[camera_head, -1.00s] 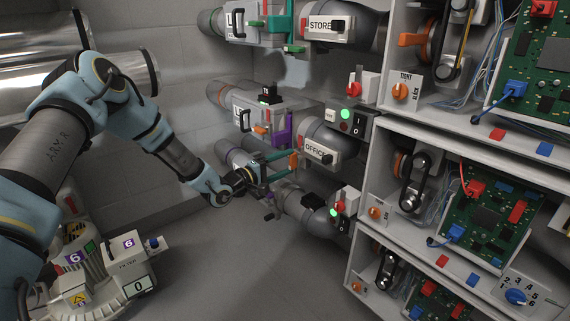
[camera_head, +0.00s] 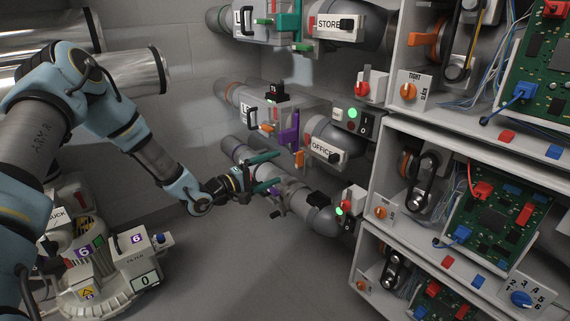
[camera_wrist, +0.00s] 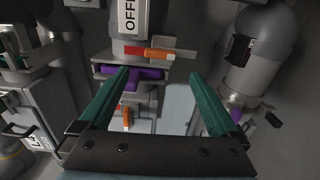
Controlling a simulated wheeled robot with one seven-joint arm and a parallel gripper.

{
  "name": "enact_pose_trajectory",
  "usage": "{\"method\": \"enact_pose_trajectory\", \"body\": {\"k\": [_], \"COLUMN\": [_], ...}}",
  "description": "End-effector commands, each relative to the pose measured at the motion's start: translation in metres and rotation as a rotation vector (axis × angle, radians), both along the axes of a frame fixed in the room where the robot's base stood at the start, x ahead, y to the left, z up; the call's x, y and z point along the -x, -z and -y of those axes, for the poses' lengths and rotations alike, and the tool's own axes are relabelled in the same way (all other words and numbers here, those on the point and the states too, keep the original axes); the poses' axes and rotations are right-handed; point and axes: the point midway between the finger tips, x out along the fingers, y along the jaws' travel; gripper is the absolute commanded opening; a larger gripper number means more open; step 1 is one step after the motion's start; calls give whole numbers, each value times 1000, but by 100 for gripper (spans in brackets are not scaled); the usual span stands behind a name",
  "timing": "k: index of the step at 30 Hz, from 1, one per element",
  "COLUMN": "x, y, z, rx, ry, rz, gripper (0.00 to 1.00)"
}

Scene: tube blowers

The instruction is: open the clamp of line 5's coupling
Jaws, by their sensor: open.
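The OFFICE line (camera_head: 322,150) runs at mid height in the head view. Its coupling carries a purple clamp (camera_head: 288,135) with an orange lever (camera_head: 298,158) below it. Which line is line 5 cannot be read clearly. The wrist view shows the purple clamp (camera_wrist: 133,76) across the pipe, a red and orange piece (camera_wrist: 160,53) above it and another orange part (camera_wrist: 127,118) below. My gripper (camera_head: 274,170) is open and empty, its two teal fingers pointing at the pipes. In the wrist view my gripper (camera_wrist: 160,76) has the clamp in the background, mostly toward the left finger.
A lower pipe (camera_head: 300,200) runs close to my gripper. The STORE line (camera_head: 335,25) is above. Shelves with circuit boards (camera_head: 490,225) stand at the right. A filter unit (camera_head: 130,262) stands at lower left. The floor below my gripper is clear.

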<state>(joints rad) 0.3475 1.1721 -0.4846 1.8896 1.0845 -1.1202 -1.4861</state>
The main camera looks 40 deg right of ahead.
Motion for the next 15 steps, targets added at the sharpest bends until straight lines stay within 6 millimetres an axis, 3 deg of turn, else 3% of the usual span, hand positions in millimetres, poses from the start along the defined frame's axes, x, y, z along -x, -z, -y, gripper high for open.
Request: {"method": "enact_pose_trajectory", "body": {"k": [6,15], "x": [-2,-2], "y": [0,0], "z": [-29,-35], "rx": [-1,1], "ry": [-1,0], "rz": [0,0], "gripper": [98,98]}}
